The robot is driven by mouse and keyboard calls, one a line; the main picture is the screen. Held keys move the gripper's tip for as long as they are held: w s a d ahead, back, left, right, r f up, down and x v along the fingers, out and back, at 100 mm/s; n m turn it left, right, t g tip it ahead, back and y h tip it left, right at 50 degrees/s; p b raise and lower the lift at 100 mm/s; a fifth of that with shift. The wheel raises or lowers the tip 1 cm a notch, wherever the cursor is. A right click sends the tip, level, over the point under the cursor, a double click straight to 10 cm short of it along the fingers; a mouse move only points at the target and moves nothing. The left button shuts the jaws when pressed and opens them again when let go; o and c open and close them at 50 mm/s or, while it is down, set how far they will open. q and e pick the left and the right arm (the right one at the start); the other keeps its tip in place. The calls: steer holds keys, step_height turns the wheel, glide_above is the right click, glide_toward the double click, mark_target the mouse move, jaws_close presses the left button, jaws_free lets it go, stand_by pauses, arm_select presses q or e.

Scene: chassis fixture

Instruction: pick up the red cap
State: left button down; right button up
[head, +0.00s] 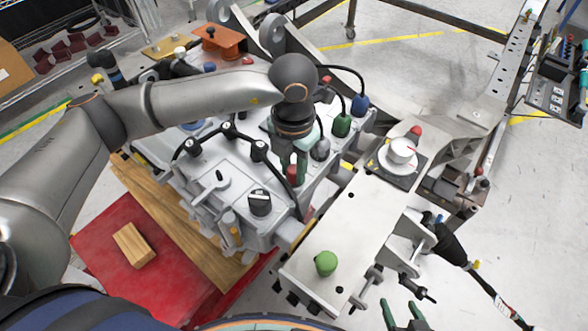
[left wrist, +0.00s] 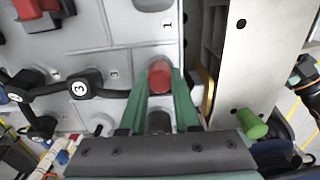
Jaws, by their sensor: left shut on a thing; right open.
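The red cap (head: 293,175) is near the edge of the grey chassis block. My left gripper (head: 293,162) reaches down over it from above, its green fingers shut on the cap. In the left wrist view the red cap (left wrist: 160,74) sits between the two fingertips (left wrist: 160,82), with a finger on each side. Whether it is lifted off the block I cannot tell. My right gripper (head: 405,316) is at the bottom edge of the head view, its green fingers apart and empty.
A black knob (head: 260,202) and black cables stand on the block close to my left gripper. The white plate (head: 340,228) at right carries a green cap (head: 326,263) and a white dial (head: 400,152). A wood block (head: 134,245) lies on the red surface (head: 97,235) at left.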

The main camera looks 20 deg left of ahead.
mark_target(294, 169)
arm_select(q)
steer(key=shift+r, duration=0.5)
step_height(294, 169, up, 2)
steer(key=shift+r, duration=0.2)
steer(key=s+d+r+b, duration=0.1)
steer(key=s+d+r, duration=0.1)
steer(key=s+r, duration=0.3)
steer(key=s+d+r, duration=0.2)
steer(key=s+r, duration=0.2)
steer(key=s, duration=0.4)
steer(key=shift+s+d+r+b, duration=0.15)
steer(key=shift+d+r+b, duration=0.1)
steer(key=shift+r+b, duration=0.15)
steer(key=shift+d+f, duration=0.1)
